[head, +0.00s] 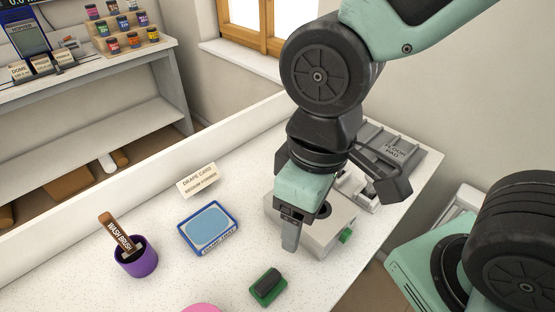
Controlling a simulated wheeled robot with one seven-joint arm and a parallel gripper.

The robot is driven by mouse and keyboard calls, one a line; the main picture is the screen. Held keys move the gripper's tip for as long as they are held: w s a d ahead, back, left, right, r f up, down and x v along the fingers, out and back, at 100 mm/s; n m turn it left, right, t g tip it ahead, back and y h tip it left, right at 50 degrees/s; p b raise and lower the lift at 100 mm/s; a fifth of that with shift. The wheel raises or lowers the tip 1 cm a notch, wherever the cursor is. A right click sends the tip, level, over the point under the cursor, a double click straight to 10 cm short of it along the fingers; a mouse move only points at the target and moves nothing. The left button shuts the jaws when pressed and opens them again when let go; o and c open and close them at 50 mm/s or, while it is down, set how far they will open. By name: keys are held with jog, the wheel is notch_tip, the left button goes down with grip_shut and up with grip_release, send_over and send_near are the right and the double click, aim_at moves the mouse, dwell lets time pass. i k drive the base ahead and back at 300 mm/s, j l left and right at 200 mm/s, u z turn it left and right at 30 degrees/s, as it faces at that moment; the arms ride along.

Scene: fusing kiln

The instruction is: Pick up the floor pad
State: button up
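A grey ribbed piece lettered FLOOR PAD (398,151) lies at the far right end of the white speckled worktop. My arm partly covers its near left side, and I cannot tell whether the lettering marks a pad or a holder for it. My gripper (335,212) hangs over a light grey box, nearer than the lettered piece and to its left. One grey finger points down in front of the box. A dark part sticks out on the right, beside the lettered piece. The gripper's opening is not clear from this side, and I see nothing held.
The light grey box (338,232) has a dark round opening and a green knob. A green block with a dark top (268,287), blue-framed tray (209,229), purple cup with wash brush (136,257) and drape card (198,180) stand left. A low white wall (150,187) runs behind.

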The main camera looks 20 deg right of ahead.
aim_at(394, 154)
jog(key=i+l+z, duration=0.2)
jog(key=l+z, duration=0.2)
jog(key=i+l+z, duration=0.35)
jog(key=k, duration=0.1)
